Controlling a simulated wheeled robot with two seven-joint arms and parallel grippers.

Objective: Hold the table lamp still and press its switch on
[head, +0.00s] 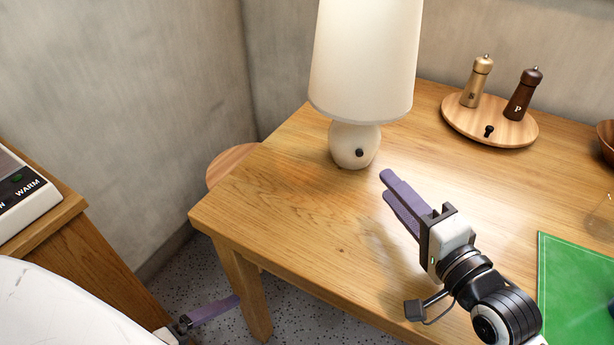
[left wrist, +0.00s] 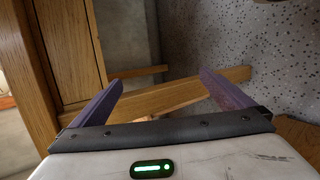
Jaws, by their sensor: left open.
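The table lamp (head: 367,60) stands upright near the far left of the wooden table. It has a cream shade and a rounded white base (head: 343,146). A small dark round switch (head: 360,152) is on the front of the base. I cannot tell whether the lamp is lit. My right gripper (head: 386,184) is above the table, in front and to the right of the base, apart from it. Its purple fingers lie together with nothing between them. My left gripper (head: 238,300) is low beside the table leg; the left wrist view shows it open and empty (left wrist: 160,80).
The wooden table (head: 290,210) is clear in front of the lamp. A round board (head: 455,118) with two mills stands at the back right. A green mat (head: 575,285) lies at the right. A round wooden stool (head: 228,162) is behind the table's left edge. A wooden cabinet (head: 85,260) stands left.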

